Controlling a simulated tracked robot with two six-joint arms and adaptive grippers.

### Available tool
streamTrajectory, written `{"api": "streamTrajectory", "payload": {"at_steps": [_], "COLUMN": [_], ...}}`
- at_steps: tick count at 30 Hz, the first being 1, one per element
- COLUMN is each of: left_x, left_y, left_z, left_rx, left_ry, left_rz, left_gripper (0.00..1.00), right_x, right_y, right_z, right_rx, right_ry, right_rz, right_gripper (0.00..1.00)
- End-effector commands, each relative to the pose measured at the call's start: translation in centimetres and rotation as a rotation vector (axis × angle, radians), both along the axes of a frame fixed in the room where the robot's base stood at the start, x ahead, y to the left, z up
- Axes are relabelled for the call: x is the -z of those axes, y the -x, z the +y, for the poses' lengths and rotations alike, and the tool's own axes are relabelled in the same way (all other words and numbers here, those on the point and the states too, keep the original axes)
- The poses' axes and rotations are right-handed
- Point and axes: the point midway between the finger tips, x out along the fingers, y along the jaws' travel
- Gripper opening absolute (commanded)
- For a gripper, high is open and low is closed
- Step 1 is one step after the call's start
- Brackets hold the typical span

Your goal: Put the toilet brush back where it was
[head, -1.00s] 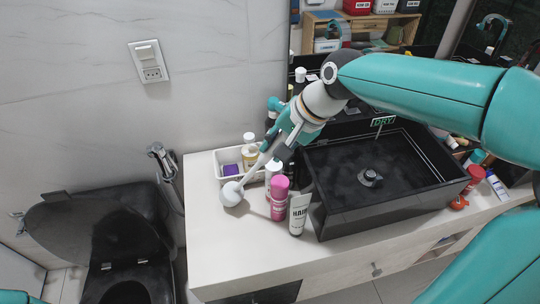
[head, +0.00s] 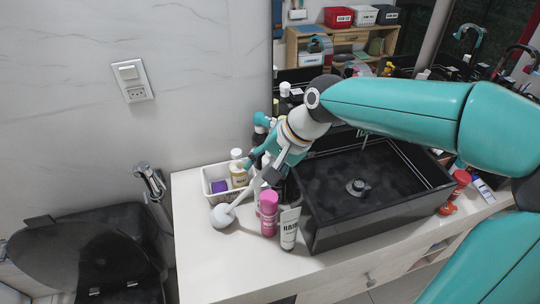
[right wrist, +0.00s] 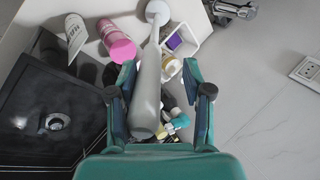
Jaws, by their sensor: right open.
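The toilet brush is pale grey, with a round white head (head: 222,215) on the counter's left part, in front of the white tray. Its handle slants up and right towards my right gripper (head: 259,173) in the head view. In the right wrist view the thick grey handle (right wrist: 147,88) lies between the two spread fingers of my right gripper (right wrist: 164,82), with visible gaps beside it. The gripper is open. The handle's far end is partly hidden by the gripper in the head view. No brush holder is identifiable. My left gripper is not in view.
A white tray (head: 205,184) with a purple item and bottles stands behind the brush head. A pink bottle (head: 268,212) and a white tube (head: 289,229) stand right of it, beside the black sink (head: 340,223). A dark toilet (head: 85,240) is at left.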

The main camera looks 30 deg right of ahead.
Motion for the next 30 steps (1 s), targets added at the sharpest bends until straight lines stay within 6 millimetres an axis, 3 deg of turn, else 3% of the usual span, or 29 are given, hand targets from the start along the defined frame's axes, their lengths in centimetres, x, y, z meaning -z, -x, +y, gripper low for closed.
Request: {"api": "streamTrajectory", "payload": {"at_steps": [12,18,30], "left_x": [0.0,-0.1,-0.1], "left_y": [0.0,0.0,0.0], "left_z": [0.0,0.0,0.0], "left_rx": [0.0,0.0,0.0], "left_ry": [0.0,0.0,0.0], "left_rz": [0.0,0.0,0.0], "left_gripper": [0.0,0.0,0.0], "right_x": [-6.8,-9.3,-10.0], "right_y": [2.8,3.9,4.2], "right_z": [-2.2,-3.0,-3.2], "right_rx": [0.001,0.0,-0.001], "right_ry": [0.0,0.0,0.0], "right_rz": [-0.006,-0.004,-0.001], "right_gripper": [0.5,0.5,0.5]}}
